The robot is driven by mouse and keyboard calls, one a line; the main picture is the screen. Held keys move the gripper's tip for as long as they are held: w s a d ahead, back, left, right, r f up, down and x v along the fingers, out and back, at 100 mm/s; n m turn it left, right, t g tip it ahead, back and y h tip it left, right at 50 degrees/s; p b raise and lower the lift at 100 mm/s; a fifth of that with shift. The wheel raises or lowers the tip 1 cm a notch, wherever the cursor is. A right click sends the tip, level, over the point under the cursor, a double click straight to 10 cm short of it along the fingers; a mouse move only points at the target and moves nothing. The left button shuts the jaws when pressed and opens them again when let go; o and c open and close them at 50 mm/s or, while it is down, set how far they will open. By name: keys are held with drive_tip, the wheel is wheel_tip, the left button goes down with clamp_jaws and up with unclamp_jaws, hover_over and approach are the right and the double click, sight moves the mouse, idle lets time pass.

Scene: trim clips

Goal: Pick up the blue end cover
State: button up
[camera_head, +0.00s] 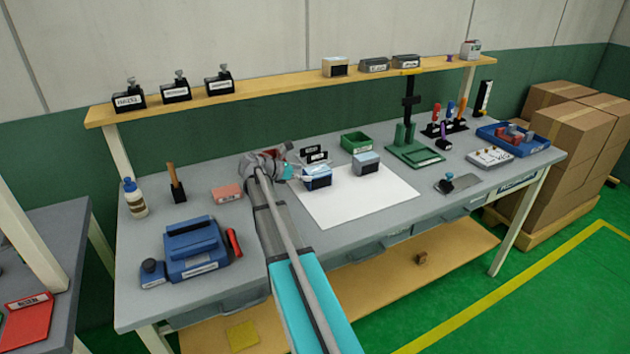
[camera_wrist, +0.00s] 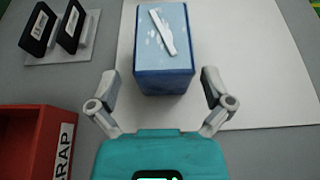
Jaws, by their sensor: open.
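The blue end cover (camera_head: 317,182) appears as a small blue block with a light blue, white-marked top, at the left end of a white sheet (camera_head: 365,205). In the wrist view the blue block (camera_wrist: 164,80) has a white strip-like shape on its top and sits ahead of my palm. My gripper (camera_wrist: 158,88) is open, with one finger on each side of the block's near end and visible gaps to both sides. In the head view my gripper (camera_head: 290,168) is just left of the block and partly hidden by my arm.
A red bin marked SCRAP (camera_wrist: 35,150) stands close to my gripper's left. Two black labelled plates (camera_wrist: 55,28) stand behind it. A grey block (camera_head: 366,165) and a green bin (camera_head: 355,143) are to the right. The sheet's front right is clear.

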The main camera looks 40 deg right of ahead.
sight(324, 167)
drive_tip(key=shift+b+x, duration=0.5)
drive_tip(key=shift+x, duration=1.3)
drive_tip(key=c, duration=1)
drive_tip(key=shift+r, duration=0.15)
drive_tip(key=shift+c, duration=0.2)
wheel_tip(324, 167, up, 3)
drive_tip(key=p, duration=0.3)
drive_tip(key=s+r+p, duration=0.9)
drive_tip(key=s+p, duration=0.1)
drive_tip(key=s, duration=0.4)
drive_tip(key=shift+d+r, duration=0.35)
drive_tip(key=shift+d, duration=0.05)
